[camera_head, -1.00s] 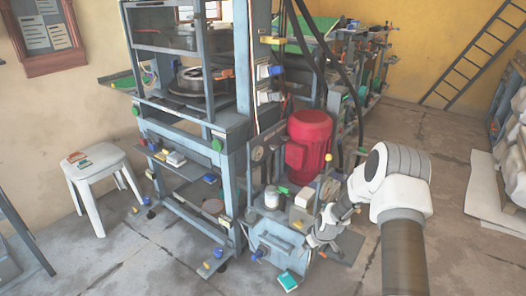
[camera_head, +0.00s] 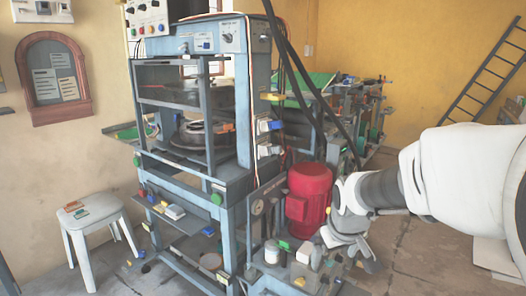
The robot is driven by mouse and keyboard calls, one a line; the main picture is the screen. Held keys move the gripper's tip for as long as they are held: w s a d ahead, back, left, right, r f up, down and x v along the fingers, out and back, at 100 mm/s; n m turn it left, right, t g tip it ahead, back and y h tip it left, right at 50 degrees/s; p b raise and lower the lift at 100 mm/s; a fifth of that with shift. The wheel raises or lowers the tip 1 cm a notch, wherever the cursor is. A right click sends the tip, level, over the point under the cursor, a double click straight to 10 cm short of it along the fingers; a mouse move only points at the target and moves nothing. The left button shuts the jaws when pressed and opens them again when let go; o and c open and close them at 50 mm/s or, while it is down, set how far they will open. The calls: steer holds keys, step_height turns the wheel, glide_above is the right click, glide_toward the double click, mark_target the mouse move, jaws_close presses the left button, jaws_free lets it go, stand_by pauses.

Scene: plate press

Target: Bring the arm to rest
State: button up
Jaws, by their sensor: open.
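My arm comes in from the right edge, with a large white link close to the camera and a dark joint left of it. It bends down at a white wrist in front of the press's right side. My gripper (camera_head: 338,262) is at the lower end of this wrist, small and partly hidden. Its jaws are open, and I see nothing held in them. It is just right of and below the red motor (camera_head: 309,193); I cannot tell whether it touches anything there.
The blue-grey plate press (camera_head: 233,185) stands left of my arm. A white stool (camera_head: 92,222) with small items is at the left. Dark hoses hang by the press. A cluttered bench (camera_head: 345,115) and a ladder (camera_head: 487,70) are behind. Some floor right of the press is clear.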

steer(key=s+a+r+m, duration=0.1)
steer(key=s+r, duration=0.3)
steer(key=s, duration=0.6)
steer(key=s+a+r+m, duration=0.1)
steer(key=s+r+m, duration=0.15)
steer(key=s, duration=0.75)
step_height(320, 180, up, 24)
steer(key=p, duration=2.3)
steer(key=shift+s+r+t+y+p, duration=0.25)
steer(key=shift+s+t+y+p, duration=0.05)
steer(key=shift+t+p, duration=0.1)
steer(key=shift+d, duration=0.2)
